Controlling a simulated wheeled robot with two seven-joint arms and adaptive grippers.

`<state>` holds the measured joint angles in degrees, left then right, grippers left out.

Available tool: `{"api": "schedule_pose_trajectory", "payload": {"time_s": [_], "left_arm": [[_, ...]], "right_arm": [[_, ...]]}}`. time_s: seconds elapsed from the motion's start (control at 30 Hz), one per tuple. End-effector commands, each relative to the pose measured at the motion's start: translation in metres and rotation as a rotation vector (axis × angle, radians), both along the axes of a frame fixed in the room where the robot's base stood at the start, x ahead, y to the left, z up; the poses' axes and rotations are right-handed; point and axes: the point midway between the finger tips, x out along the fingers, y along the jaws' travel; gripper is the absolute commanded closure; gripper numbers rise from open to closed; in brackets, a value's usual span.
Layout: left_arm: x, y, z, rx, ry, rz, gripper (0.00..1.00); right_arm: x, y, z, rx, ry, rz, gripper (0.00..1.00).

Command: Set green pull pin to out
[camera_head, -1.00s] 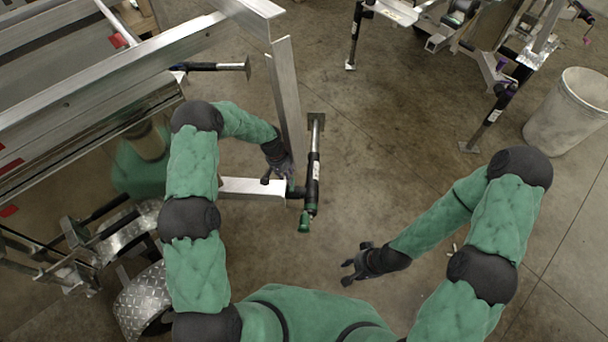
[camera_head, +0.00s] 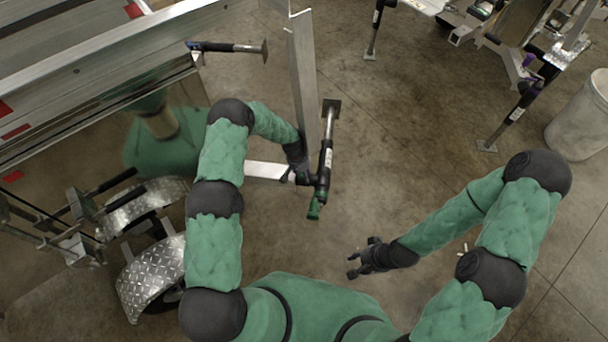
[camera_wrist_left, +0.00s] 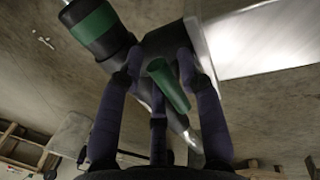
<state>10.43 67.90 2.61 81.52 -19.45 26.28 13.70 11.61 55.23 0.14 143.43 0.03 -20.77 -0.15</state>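The green pull pin (camera_wrist_left: 168,85) is a short green cylinder beside the jack's pivot in the left wrist view, pointing toward the camera. My left gripper (camera_wrist_left: 157,65) has its dark fingers spread around the pin, with gaps visible; it looks open. In the head view my left gripper (camera_head: 298,172) is at the end of the silver beam, beside the trailer jack (camera_head: 326,155); the pin is hidden there. The jack has a black and silver tube and a green end (camera_head: 314,210), also seen in the wrist view (camera_wrist_left: 92,25). My right gripper (camera_head: 362,260) is open and empty above the floor.
The aluminium trailer frame (camera_head: 120,60) fills the upper left, with an upright post (camera_head: 304,80) behind the jack. Diamond-plate fenders (camera_head: 150,275) stand lower left. A white bin (camera_head: 582,120) and another trailer's jacks are upper right. The middle floor is clear.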

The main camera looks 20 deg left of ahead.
Motion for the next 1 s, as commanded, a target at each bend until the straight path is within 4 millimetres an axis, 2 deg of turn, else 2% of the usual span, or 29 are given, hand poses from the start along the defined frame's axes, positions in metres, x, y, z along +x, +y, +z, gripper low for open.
{"api": "schedule_pose_trajectory", "payload": {"time_s": [0.2, 0.33, 0.57, 0.83, 1.0], "left_arm": [[0.0, 0.0, 0.0, 0.0, 0.0, 0.0, 0.64], [0.0, 0.0, 0.0, 0.0, 0.0, 0.0, 1.0], [0.0, 0.0, 0.002, 0.0, 0.0, 0.0, 1.0], [0.0, 0.0, 0.036, -0.001, 0.0, 0.001, 1.0], [0.0, 0.0, 0.04, 0.0, 0.001, 0.001, 1.0]], "right_arm": [[0.0, 0.0, 0.0, 0.0, 0.0, 0.0, 0.6], [0.0, 0.0, 0.0, 0.0, 0.0, 0.0, 0.6], [0.0, 0.0, 0.001, 0.0, 0.0, 0.0, 0.6], [0.0, 0.0, 0.019, 0.0, 0.0, 0.0, 0.6], [0.0, 0.0, 0.02, 0.0, 0.0, 0.0, 0.6]]}}
